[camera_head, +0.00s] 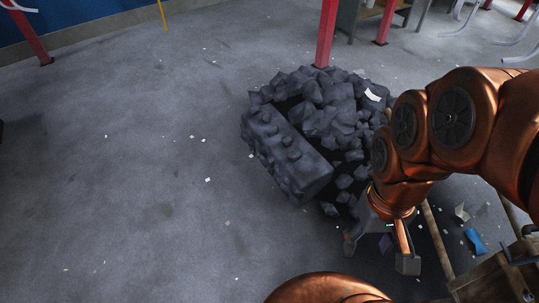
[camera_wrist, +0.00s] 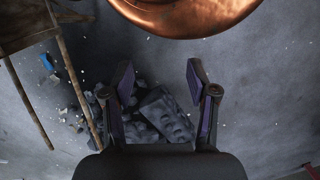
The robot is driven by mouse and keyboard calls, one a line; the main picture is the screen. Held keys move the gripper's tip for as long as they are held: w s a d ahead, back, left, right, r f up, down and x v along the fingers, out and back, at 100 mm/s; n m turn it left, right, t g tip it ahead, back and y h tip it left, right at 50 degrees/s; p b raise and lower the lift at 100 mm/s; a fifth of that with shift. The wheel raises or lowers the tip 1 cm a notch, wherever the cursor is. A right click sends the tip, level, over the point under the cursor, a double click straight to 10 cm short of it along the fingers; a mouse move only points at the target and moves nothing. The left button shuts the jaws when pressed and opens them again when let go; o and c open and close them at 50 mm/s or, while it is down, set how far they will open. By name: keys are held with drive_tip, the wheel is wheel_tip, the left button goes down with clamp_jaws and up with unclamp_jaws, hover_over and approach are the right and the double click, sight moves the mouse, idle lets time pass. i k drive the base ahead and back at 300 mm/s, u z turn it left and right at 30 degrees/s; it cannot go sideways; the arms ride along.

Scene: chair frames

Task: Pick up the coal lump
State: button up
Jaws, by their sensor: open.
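A pile of dark grey coal lumps (camera_head: 335,110) lies on the floor right of centre in the head view. A big block with round bumps (camera_head: 285,155) leans at its left front side, and small lumps (camera_head: 344,181) lie loose along its near edge. I cannot tell which one is the coal lump meant. My gripper (camera_head: 378,254) is open and empty, pointing down near the front right of the pile and apart from it. In the wrist view, my gripper (camera_wrist: 159,68) shows the bumpy block (camera_wrist: 166,114) and some lumps (camera_wrist: 136,130) beyond its spread fingers, partly hidden by them.
A wooden frame with thin legs (camera_head: 437,238) stands close right of my gripper. A blue scrap (camera_head: 474,240) lies beside it. A red post (camera_head: 327,32) rises behind the pile. The floor to the left is open, with only small paper bits.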

sight(295, 155)
drive_tip(key=u, duration=0.5)
drive_tip(key=i, duration=0.95)
drive_tip(key=u, duration=0.55)
